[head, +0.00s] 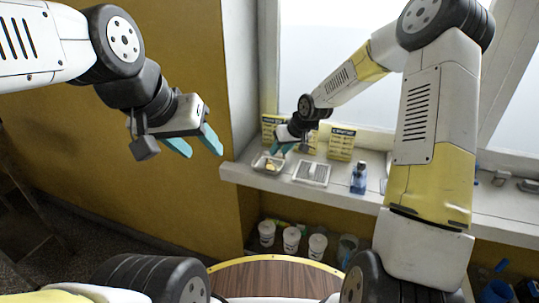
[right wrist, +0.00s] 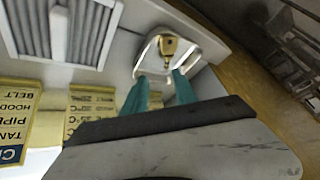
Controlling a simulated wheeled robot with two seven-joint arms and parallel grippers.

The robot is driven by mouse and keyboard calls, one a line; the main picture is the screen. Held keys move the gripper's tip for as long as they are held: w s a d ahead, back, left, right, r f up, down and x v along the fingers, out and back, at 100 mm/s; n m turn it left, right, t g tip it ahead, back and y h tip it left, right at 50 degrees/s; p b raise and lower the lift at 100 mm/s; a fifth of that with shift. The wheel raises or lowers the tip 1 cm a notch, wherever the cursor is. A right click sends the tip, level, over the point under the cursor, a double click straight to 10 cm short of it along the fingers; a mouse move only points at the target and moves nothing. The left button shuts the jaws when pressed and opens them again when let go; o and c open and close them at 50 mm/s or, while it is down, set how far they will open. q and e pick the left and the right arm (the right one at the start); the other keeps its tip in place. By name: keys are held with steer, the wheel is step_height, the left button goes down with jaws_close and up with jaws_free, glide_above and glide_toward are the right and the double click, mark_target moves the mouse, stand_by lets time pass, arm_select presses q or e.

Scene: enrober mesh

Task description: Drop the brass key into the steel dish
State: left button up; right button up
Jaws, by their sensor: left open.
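The steel dish (head: 258,168) is a small shallow tray at the left end of the white sill. In the right wrist view the dish (right wrist: 197,49) shows its pale rim. The brass key (right wrist: 172,46) appears to lie inside it, beyond my fingertips. A small yellowish patch, likely the key (head: 271,166), shows there in the head view. My left gripper (head: 200,146) is open and empty, in the air left of the sill.
A white-framed mesh tray (head: 312,173) lies right of the dish, with a blue bottle (head: 358,178) further right. Yellow signs (head: 341,143) stand behind, against the window. Several white tubs (head: 291,239) stand below the sill. A round wooden table top (head: 275,279) is at the front.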

steer(key=v, duration=0.5)
steer(key=s+d+r+m+h, duration=0.1)
steer(key=s+d+r+h, duration=0.1)
steer(key=s+d+r, duration=0.35)
steer(key=s+d+r+m+h, duration=0.1)
steer(key=s+d+r, duration=0.1)
steer(key=s+r, duration=0.6)
steer(key=s+d+r+m, duration=0.1)
steer(key=s+r, duration=0.1)
steer(key=s, duration=0.6)
steer(key=s+d+r+m+t+y, duration=0.1)
steer(key=s+r, duration=0.1)
steer(key=s, duration=0.7)
steer(key=shift+s+d+r, duration=0.3)
steer(key=shift+d, duration=0.1)
